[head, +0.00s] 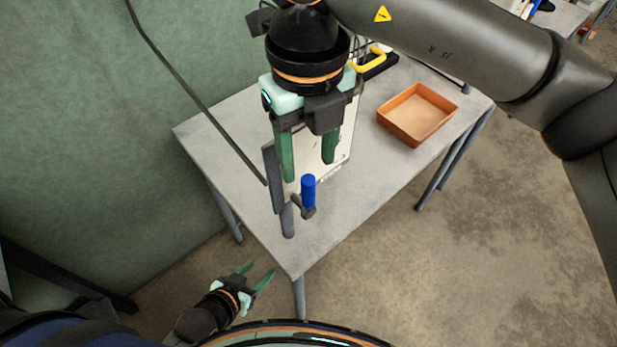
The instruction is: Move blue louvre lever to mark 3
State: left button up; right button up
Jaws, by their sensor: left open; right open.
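The blue louvre lever (308,190) stands upright on a dark bracket at the near edge of a pale panel or box (347,135) on the grey table. My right gripper (309,168) is open, fingers pointing down, just above and behind the lever in the picture. Its green fingertips are apart on either side, and I cannot tell whether they touch anything. The gripper hides much of the panel. Marks on the panel are too small or hidden to read. My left gripper (261,269) is open and empty, low at the bottom left, away from the table.
An empty orange tray (417,114) stands on the table (235,130) to the right. A yellow-handled thing (374,61) lies at the back, partly hidden by my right arm. A dark cable or rod runs down to the panel's left. The table's right front is clear.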

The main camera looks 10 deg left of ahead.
aim_at(308, 178)
notch_tip(308, 178, down, 7)
jog(key=shift+r+p, duration=0.1)
jog(key=shift+p, duration=0.25)
grip_shut()
dwell(0.3)
dwell(1.0)
